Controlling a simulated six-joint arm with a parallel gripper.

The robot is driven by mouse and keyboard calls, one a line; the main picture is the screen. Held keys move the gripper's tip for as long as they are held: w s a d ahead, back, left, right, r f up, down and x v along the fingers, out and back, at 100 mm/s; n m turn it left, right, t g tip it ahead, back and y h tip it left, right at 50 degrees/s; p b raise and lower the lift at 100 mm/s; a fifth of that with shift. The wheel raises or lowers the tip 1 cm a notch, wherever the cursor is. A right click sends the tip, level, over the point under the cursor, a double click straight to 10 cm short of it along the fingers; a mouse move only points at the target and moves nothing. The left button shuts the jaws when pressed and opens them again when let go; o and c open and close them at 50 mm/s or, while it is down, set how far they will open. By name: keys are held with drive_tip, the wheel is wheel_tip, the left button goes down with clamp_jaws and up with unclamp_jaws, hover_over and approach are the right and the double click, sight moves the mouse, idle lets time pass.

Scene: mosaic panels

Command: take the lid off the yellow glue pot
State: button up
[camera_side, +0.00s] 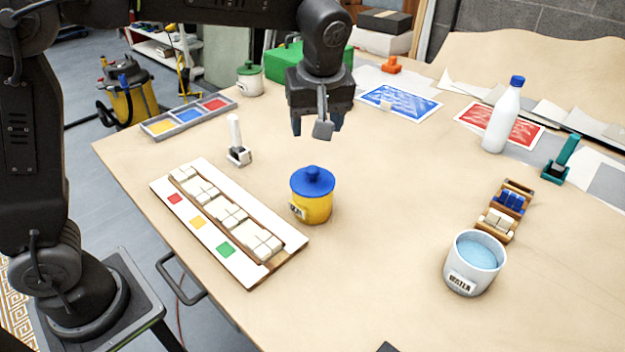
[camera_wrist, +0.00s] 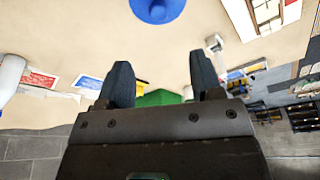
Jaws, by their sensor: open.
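The yellow glue pot (camera_side: 316,211) stands upright on the table, with a label on its front left. Its blue lid (camera_side: 312,183), with a round knob, sits on top of it. The lid also shows at the top of the wrist view (camera_wrist: 157,8), where it hides most of the pot. My gripper (camera_side: 318,128) is above the table, higher than the lid and behind it in the side view, apart from it. Its two fingers (camera_wrist: 160,80) are spread with nothing between them.
A long board with pale tiles (camera_side: 232,212) lies left of the pot. A white-handled tool (camera_side: 237,140) stands behind it. A water cup (camera_side: 474,263) and a small wooden rack (camera_side: 505,210) are at the right. A white bottle (camera_side: 503,115) stands farther back. The table around the pot is clear.

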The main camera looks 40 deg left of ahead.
sight(312, 168)
drive_tip(key=x, duration=1.3)
drive_tip(key=shift+w+f, duration=0.15)
drive_tip(key=shift+f, duration=0.05)
drive_tip(key=c, duration=1)
drive_tip(key=shift+o, duration=0.2)
drive_tip(key=shift+r, duration=0.1)
